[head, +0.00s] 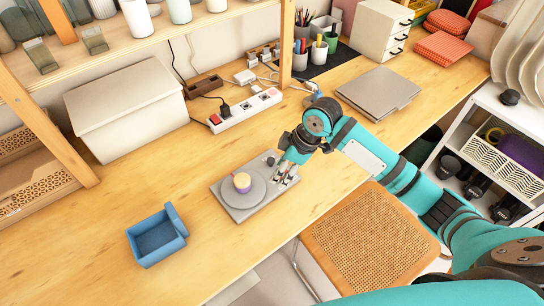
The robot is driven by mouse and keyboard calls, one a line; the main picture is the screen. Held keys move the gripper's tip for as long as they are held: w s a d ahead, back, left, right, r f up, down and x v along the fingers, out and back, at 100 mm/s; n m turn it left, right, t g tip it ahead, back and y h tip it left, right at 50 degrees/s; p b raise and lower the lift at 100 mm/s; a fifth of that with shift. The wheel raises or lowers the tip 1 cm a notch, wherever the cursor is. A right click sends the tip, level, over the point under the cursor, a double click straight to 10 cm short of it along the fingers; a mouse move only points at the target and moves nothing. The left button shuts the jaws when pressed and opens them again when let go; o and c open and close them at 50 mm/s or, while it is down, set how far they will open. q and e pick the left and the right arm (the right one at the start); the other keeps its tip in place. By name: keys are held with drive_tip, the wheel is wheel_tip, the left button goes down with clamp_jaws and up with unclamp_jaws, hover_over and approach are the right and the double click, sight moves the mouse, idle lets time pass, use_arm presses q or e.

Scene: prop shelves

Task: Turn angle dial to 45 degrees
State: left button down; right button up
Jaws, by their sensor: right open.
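A grey flat device (227,205) lies on the wooden table, with a round grey disc (256,197) on its top. A small dark knob (270,161) stands near the device's upper right corner. I cannot tell which part is the angle dial, and no degree marks are readable. My right gripper (285,179) is open, pointing down at the device's right edge beside the disc. Whether its fingertips touch the device is unclear. My left gripper is not in view.
A blue open box (158,238) stands left of the device. A white power strip (245,108), a lidded beige box (126,105) and a closed laptop (379,92) are farther back. A woven chair seat (368,235) is below the table's front edge. The table between the boxes is clear.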

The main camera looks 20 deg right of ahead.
drive_tip(key=n, duration=0.1)
approach(272, 160)
drive_tip(key=p+x, duration=0.2)
drive_tip(key=x, duration=0.6)
drive_tip(key=shift+w+a+f, duration=0.1)
drive_tip(key=shift+w+f, duration=0.05)
drive_tip(key=shift+f, duration=0.25)
clamp_jaws()
